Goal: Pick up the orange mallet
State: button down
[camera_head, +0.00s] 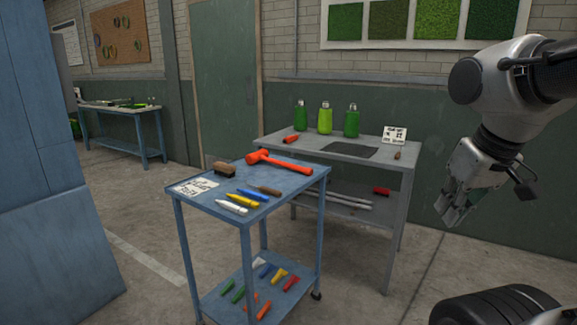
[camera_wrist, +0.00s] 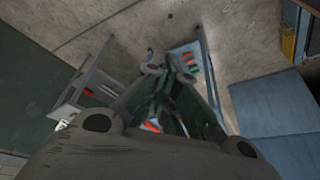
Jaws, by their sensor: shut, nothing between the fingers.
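The orange mallet (camera_head: 282,162) lies on the top of the blue cart (camera_head: 322,174), near its back edge, with its head to the left and its handle to the right. My gripper (camera_head: 447,220) hangs at the right of the head view, apart from the cart and the mallet. Its fingers are together and hold nothing. In the wrist view my gripper (camera_wrist: 172,62) covers the middle of the picture, and a small orange patch shows past it, too little to name surely.
Beside the mallet on the cart lie a brush (camera_head: 217,169), a sign (camera_head: 195,186) and several markers (camera_head: 237,201). A grey table (camera_head: 385,158) with green bottles (camera_head: 351,120) stands behind. A blue cabinet (camera_head: 50,200) is at left.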

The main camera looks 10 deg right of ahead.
aim_at(262, 154)
jog(key=i+l+u, duration=0.35)
jog(key=i+l, duration=0.2)
jog(key=i+l+u, duration=0.15)
jog(key=i+l, duration=0.2)
jog(key=i+l+u, duration=0.15)
jog(key=i+l, duration=0.2)
jog(key=i+l+u, duration=0.2)
jog(key=l, duration=0.25)
jog(key=i+l+u, duration=0.15)
jog(key=l, duration=0.3)
jog(key=i+l+u, duration=0.15)
jog(key=i+l, duration=0.15)
jog(key=l, duration=0.2)
jog(key=i+l+u, duration=0.2)
jog(key=l, duration=0.3)
